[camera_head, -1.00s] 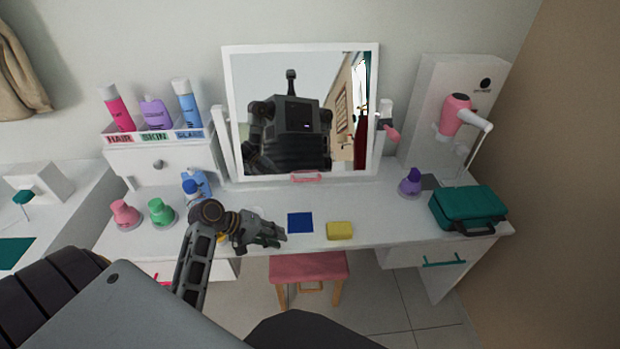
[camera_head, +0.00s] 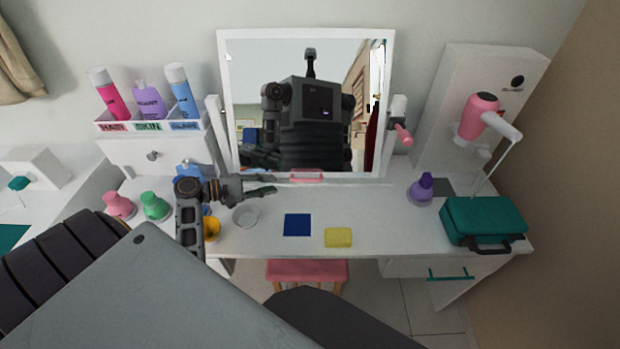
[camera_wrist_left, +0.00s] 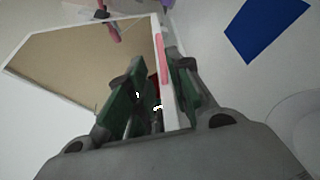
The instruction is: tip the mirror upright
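The mirror (camera_head: 300,110) is a white-framed rectangle on the vanity table, held between two white side posts, with a pink knob (camera_head: 402,134) on the right post. It leans somewhat; the exact tilt is hard to judge. A pink handle (camera_head: 306,176) is on its bottom edge. My left gripper (camera_head: 270,185) is just left of this handle, in front of the lower frame. In the left wrist view its green-padded fingers (camera_wrist_left: 155,75) are apart, with the mirror's edge and pink handle (camera_wrist_left: 163,58) beyond and between them. I cannot tell whether they touch. My right gripper is out of view.
Pink and green jars stand left. A pink stool (camera_head: 307,270) is below the front edge.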

